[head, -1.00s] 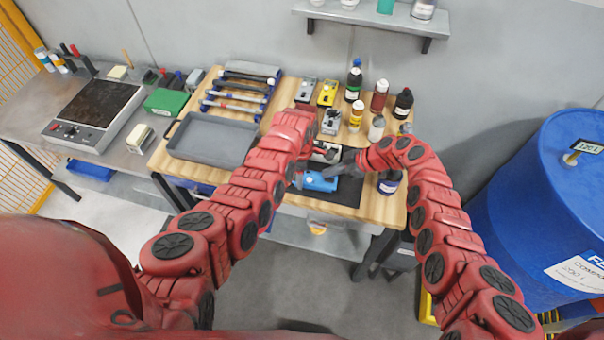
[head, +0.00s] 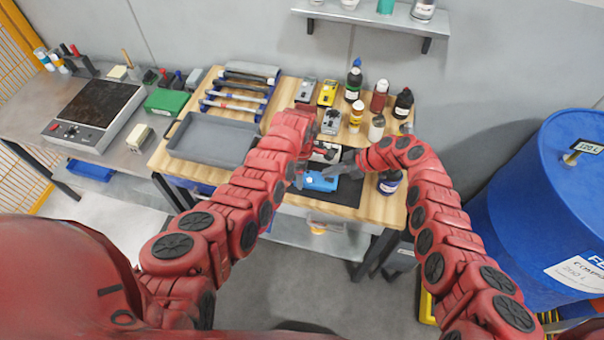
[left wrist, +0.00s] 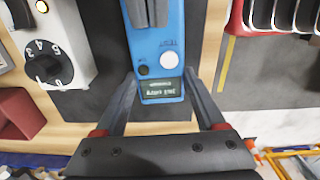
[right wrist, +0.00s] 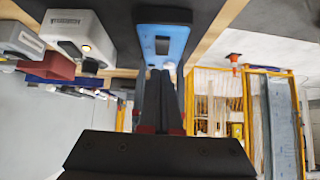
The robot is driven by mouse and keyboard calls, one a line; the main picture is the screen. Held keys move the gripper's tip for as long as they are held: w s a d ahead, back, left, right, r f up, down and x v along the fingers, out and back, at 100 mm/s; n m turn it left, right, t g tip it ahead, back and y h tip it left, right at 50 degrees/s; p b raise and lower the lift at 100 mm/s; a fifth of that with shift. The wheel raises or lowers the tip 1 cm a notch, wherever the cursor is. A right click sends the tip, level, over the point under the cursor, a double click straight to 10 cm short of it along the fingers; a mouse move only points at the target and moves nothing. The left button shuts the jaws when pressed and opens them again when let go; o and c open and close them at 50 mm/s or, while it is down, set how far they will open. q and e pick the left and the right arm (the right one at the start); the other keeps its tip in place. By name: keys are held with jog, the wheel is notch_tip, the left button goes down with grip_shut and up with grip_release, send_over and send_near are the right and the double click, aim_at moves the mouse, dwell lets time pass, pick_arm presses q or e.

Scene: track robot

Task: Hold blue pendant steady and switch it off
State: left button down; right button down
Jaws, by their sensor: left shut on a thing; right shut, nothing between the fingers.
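The blue pendant (head: 320,183) lies on a dark mat (head: 343,193) at the front of the wooden bench. In the left wrist view the pendant (left wrist: 158,40) shows a pale round button, a dark knob and a small dark display whose text I cannot read. My left gripper (head: 297,179) is shut on the pendant, one finger on each side. My right gripper (head: 327,175) is shut and empty, its tips close over the pendant. In the right wrist view its fingers (right wrist: 159,75) point at the pendant (right wrist: 165,38); I cannot tell if they touch it.
Grey and yellow devices (head: 327,93) and several bottles (head: 354,82) stand behind the mat. A grey tray (head: 212,138) lies to the left. A blue drum (head: 545,200) stands on the floor at right.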

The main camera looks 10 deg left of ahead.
aim_at(323, 186)
dwell(0.3)
notch_tip(323, 186, up, 6)
dwell(0.6)
jog(key=m, duration=0.2)
jog(key=f+m, duration=0.1)
jog(key=shift+s+a+m+h, duration=0.3)
jog(key=shift+s+a+h, duration=0.05)
jog(key=shift+h, duration=0.05)
jog(key=m, duration=0.1)
jog(key=s+m+h, duration=0.1)
jog(key=m, duration=0.1)
jog(key=a+f+m+t, duration=0.1)
jog(key=shift+s+f, duration=0.1)
jog(key=shift+s, duration=0.2)
jog(key=s+a+m+t+h, duration=0.2)
jog(key=a+m+t+h, duration=0.1)
jog(key=a+m+t, duration=0.1)
jog(key=s+d+r+m+t+h, duration=0.3)
jog(key=s+d+r+m, duration=0.1)
jog(key=d+r+m, duration=0.2)
jog(key=shift+s+d+t, duration=0.3)
